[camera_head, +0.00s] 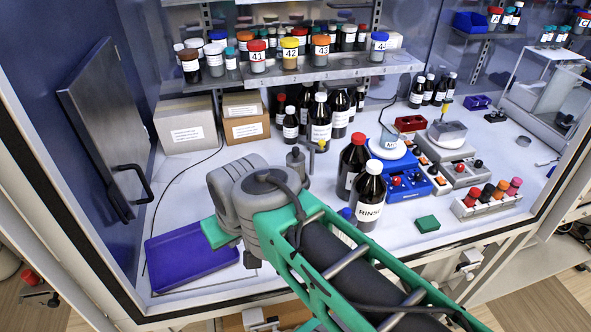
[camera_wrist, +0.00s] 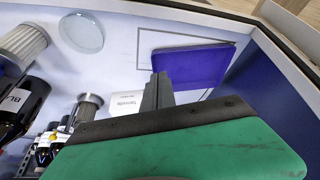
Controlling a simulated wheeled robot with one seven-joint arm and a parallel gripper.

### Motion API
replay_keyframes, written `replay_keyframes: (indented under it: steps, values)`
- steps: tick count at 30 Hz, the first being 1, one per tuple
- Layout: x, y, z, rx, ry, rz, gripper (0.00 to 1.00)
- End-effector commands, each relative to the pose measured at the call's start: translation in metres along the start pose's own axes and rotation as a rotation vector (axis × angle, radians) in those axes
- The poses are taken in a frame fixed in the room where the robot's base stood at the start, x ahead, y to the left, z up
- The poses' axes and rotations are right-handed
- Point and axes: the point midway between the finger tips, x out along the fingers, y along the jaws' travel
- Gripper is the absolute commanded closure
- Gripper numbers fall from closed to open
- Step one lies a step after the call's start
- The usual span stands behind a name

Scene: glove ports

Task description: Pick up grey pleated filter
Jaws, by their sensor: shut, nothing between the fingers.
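A pale grey ribbed cylinder, which looks like the pleated filter (camera_wrist: 24,46), lies at the upper left of the wrist view, cut off by the frame edge. A second, smaller grey ribbed cylinder (camera_wrist: 88,106) shows lower in that view. In the head view I cannot make out the pleated filter; my arm covers part of the bench. My gripper (camera_wrist: 158,88) is shut and empty, with its fingers together in front of the white surface, to the right of both cylinders. In the head view its fingers are hidden behind my wrist.
A blue tray (camera_head: 190,258) lies at the front left; it also shows in the wrist view (camera_wrist: 190,66). A clear round dish (camera_wrist: 82,33) lies beside the ribbed cylinder. A RINSE bottle (camera_head: 369,197) stands right of my arm. Boxes (camera_head: 187,126) and a shelf (camera_head: 330,70) are behind.

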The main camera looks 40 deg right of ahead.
Motion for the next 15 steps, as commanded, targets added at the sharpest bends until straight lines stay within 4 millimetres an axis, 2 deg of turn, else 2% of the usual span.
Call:
replay_keyframes:
  steps: [9,12,15]
  values:
    - [0.0,0.0,0.0,0.0,0.0,0.0,0.99]
    - [0.003,0.002,-0.002,0.034,0.005,0.0,0.91]
    - [0.016,0.01,-0.012,0.199,0.037,-0.005,0.83]
